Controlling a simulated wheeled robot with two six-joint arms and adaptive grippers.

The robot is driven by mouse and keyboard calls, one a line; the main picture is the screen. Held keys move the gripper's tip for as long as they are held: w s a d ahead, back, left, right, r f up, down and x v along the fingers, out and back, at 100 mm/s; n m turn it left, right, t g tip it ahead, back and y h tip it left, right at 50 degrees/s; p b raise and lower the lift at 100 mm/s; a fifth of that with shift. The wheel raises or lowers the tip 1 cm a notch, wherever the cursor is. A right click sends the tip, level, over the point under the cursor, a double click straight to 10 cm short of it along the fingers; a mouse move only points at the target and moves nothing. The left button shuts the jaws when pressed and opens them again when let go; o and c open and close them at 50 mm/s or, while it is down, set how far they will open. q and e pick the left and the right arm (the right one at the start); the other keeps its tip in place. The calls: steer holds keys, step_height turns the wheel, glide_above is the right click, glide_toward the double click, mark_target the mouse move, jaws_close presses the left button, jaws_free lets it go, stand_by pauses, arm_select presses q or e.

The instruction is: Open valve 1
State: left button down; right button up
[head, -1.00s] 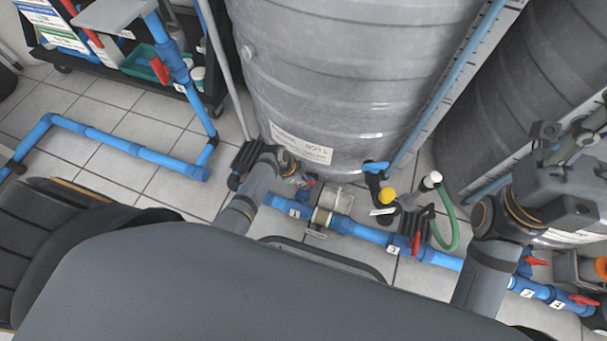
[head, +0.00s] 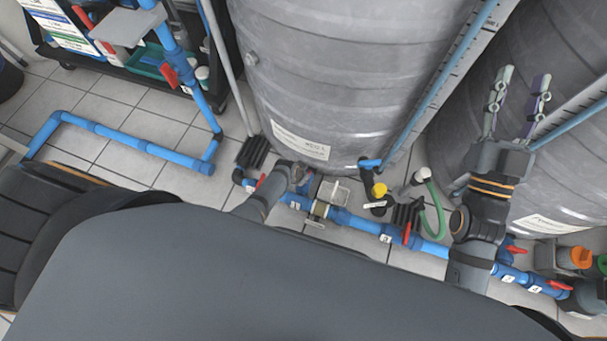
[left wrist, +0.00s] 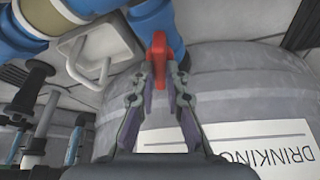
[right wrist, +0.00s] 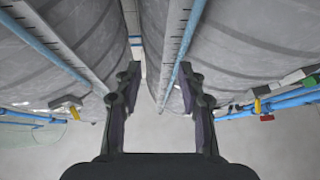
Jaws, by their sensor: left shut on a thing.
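In the left wrist view, a red valve handle (left wrist: 158,50) stands on a blue pipe fitting (left wrist: 160,22), in front of a grey tank. My left gripper (left wrist: 158,82) is shut on the lower end of this handle, with its fingers on both sides. In the head view, my left wrist covers the fingers and most of the valve beside the white label (head: 294,204) on the blue pipe. A bit of red (head: 262,180) shows left of that wrist. My right gripper (head: 520,82) is raised in front of the right tank, open and empty; the right wrist view (right wrist: 159,75) shows the gap clear.
Large grey tanks (head: 335,80) stand behind the pipe run. Another red handle (head: 407,232), a green hose (head: 437,205) and a yellow-knobbed fitting (head: 379,190) lie to the right. A cart (head: 60,55) stands at the upper left. Tiled floor (head: 100,165) is open at left.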

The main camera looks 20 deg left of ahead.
arm_select(q)
steer(key=n+y, duration=0.1)
steer(key=n, duration=0.1)
steer(key=shift+d+n+p, duration=0.1)
steer(key=shift+n+p, duration=0.3)
steer(key=shift+n+y, duration=0.3)
steer(key=shift+n, duration=0.3)
arm_select(e)
step_height(320, 180, down, 10)
steer(key=w+g, duration=0.2)
steer(key=g, duration=0.2)
steer(key=shift+r+m+g+h, duration=0.15)
steer(key=shift+m+g+h, duration=0.15)
steer(key=shift+h, duration=0.1)
arm_select(q)
steer(key=c, duration=1.4)
jaws_free()
